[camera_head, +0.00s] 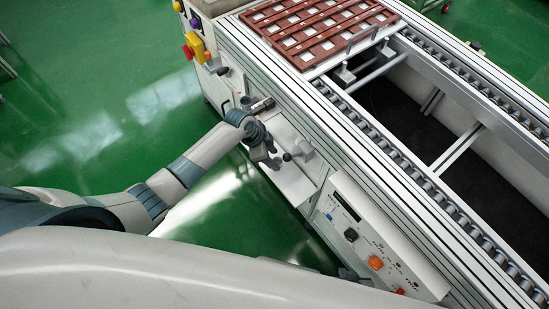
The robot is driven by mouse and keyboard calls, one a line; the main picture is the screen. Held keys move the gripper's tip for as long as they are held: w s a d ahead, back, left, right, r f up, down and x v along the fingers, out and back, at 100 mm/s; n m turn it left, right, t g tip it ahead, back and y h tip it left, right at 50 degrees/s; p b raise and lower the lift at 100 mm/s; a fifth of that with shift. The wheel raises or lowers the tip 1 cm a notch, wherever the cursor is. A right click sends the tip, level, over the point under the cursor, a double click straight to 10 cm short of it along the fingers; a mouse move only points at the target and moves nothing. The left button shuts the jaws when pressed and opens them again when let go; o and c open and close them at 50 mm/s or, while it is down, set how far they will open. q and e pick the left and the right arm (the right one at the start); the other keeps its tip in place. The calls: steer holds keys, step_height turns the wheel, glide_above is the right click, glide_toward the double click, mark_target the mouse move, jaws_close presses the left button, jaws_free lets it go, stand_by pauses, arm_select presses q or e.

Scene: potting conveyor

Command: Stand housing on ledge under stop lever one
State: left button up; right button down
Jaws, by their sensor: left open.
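My left gripper (270,163) reaches in from the left and is open, over a small light ledge (296,186) on the conveyor's near side. I cannot make out anything between its fingers. A lever with a dark knob (287,157) stands just right of the fingers, beside a grey block (306,148). Another dark-knobbed lever (222,71) sits further up the side. I cannot tell which is stop lever one. I cannot clearly identify the housing; a dark cylindrical piece (262,104) lies behind my wrist.
A red-brown slatted tray (318,28) with pale squares sits on the conveyor's far end. A control panel (372,243) with an orange switch (375,262) is right of the ledge. A yellow box (196,46) is at the far corner. Green floor (110,80) lies open left.

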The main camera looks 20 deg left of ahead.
arm_select(q)
steer(key=s+a+b, duration=0.1)
steer(key=s+a, duration=0.3)
steer(key=a, duration=0.7)
steer(key=shift+s+b, duration=0.3)
arm_select(e)
steer(key=shift+s+d+f+g, duration=0.4)
steer(key=shift+s+d+g, duration=0.25)
steer(key=shift+d, duration=0.2)
arm_select(q)
steer(key=shift+f, duration=0.1)
arm_select(e)
steer(key=shift+s+a, duration=0.1)
steer(key=shift+a, duration=0.15)
arm_select(q)
steer(key=shift+d, duration=0.1)
